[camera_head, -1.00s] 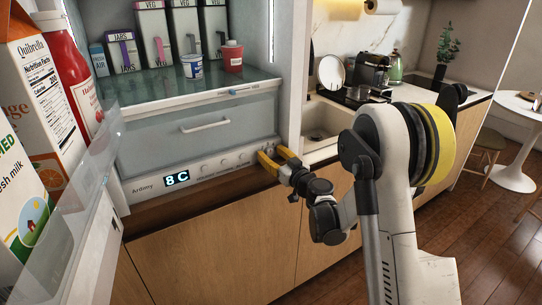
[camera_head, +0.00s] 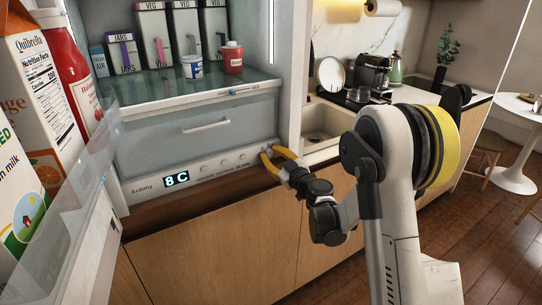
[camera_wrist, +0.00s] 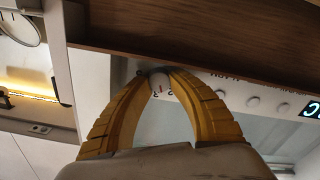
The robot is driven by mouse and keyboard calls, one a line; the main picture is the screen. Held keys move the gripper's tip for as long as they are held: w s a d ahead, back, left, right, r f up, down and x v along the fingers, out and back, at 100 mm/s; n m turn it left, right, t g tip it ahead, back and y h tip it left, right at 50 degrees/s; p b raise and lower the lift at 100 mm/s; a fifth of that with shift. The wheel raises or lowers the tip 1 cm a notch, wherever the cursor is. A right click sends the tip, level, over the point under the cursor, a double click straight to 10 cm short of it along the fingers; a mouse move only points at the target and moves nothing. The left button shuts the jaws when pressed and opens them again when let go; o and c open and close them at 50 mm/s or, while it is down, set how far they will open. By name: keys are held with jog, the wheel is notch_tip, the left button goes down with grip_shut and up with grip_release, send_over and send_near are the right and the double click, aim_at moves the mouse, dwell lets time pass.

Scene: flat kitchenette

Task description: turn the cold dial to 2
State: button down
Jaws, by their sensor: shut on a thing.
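The control strip (camera_head: 150,188) of the open fridge runs below its clear drawer and carries a row of small white dials. My gripper (camera_head: 269,152) is at the right end of the strip, with its yellow fingers closed around the rightmost dial. In the wrist view my gripper (camera_wrist: 158,72) has one fingertip on each side of this white dial (camera_wrist: 158,81). A red mark shows on the dial's face, with small digits beside it. I cannot read its name or tell its exact setting. The display (camera_head: 177,179) reads 8 C.
The open fridge door with a carton (camera_head: 40,95) and a red bottle (camera_head: 72,70) is at the left. The drawer (camera_head: 205,130) is shut above the strip. A wooden panel (camera_head: 215,250) lies below, and a sink (camera_head: 322,122) is to the right.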

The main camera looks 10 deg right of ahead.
jog(key=c, duration=1.2)
grip_release()
jog(key=shift+o, duration=0.2)
jog(key=v, duration=1.2)
